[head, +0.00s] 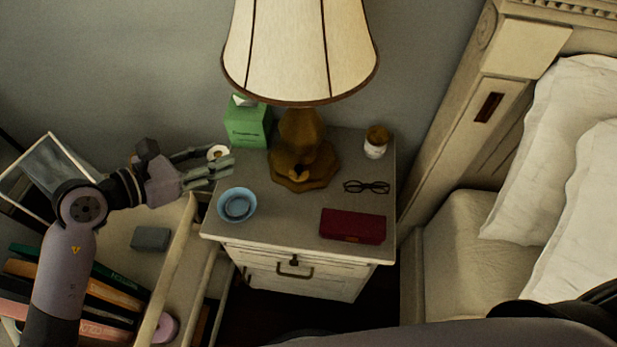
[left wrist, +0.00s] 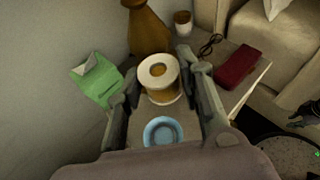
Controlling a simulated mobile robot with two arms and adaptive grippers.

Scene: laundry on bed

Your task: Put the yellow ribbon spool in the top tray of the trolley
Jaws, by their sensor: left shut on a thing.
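The yellow ribbon spool (left wrist: 158,78), with pale round flanges, sits between the fingers of my left gripper (left wrist: 160,92) in the left wrist view. In the head view only its pale end (head: 217,152) shows behind the fingers of my left gripper (head: 210,168), which is shut on it by the nightstand's left edge. What looks like the trolley (head: 178,262) is at the lower left, its pale tray partly hidden by my left arm. A dark shape at the right of the left wrist view looks like my right gripper (left wrist: 305,115); its fingers are unclear.
The nightstand (head: 285,215) holds a blue bowl (head: 237,205), a lamp (head: 303,150), a green tissue box (head: 247,125), a jar (head: 376,142), glasses (head: 366,187) and a red case (head: 352,226). Several books (head: 90,290), a grey box (head: 151,238) and a pink roll (head: 166,328) are at lower left.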

